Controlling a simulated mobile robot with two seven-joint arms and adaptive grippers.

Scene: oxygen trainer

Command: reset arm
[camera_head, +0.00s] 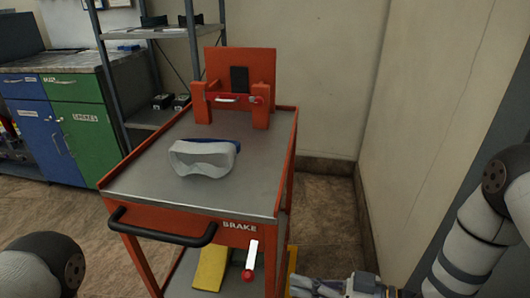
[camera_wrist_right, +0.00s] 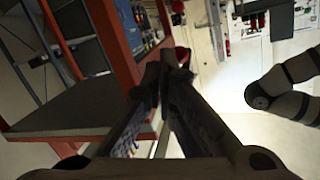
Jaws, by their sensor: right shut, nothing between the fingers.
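My right gripper (camera_head: 298,288) is low at the bottom edge of the head view, to the right of the red cart's front right leg and below its top. In the right wrist view its two fingers (camera_wrist_right: 165,72) meet at the tips, with nothing held between them. My right arm comes in from the right side. Only a dark and white rounded part of my left arm shows at the bottom left; the left gripper is out of view.
White goggles (camera_head: 203,158) lie on the grey top of the red cart (camera_head: 135,188), in front of a red upright stand (camera_head: 228,66). A brake lever (camera_head: 250,258) hangs at the cart's front. A wall (camera_head: 430,110) stands close on the right.

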